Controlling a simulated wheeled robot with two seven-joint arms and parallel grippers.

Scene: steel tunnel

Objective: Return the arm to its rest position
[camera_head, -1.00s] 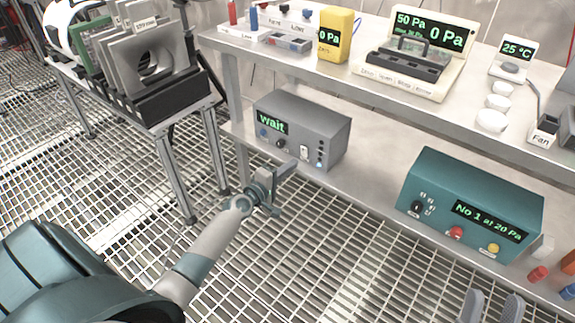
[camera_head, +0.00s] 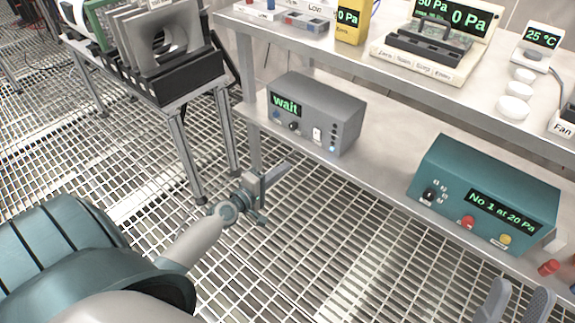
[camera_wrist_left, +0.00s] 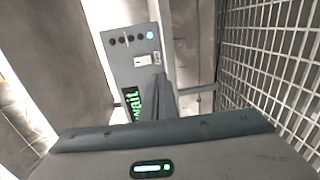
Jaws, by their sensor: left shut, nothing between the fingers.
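My left arm reaches in from the lower left of the head view. Its gripper (camera_head: 277,174) is shut and empty, over the floor grating in front of the lower shelf, below and left of the grey box (camera_head: 316,112) with the green "wait" display. In the left wrist view the closed fingers (camera_wrist_left: 163,100) point toward the grey box (camera_wrist_left: 138,62), overlapping it in the picture but with nothing held. My right gripper (camera_head: 514,303) shows only its two finger ends at the bottom right edge. They stand apart with nothing seen between them.
A teal box (camera_head: 484,190) reading "No 1 at 20 Pa" stands on the lower shelf (camera_head: 375,165). A metal stand (camera_head: 190,92) with plates in a black rack is at upper left. The upper shelf holds a pressure display (camera_head: 447,22). Open grating (camera_head: 330,270) lies below.

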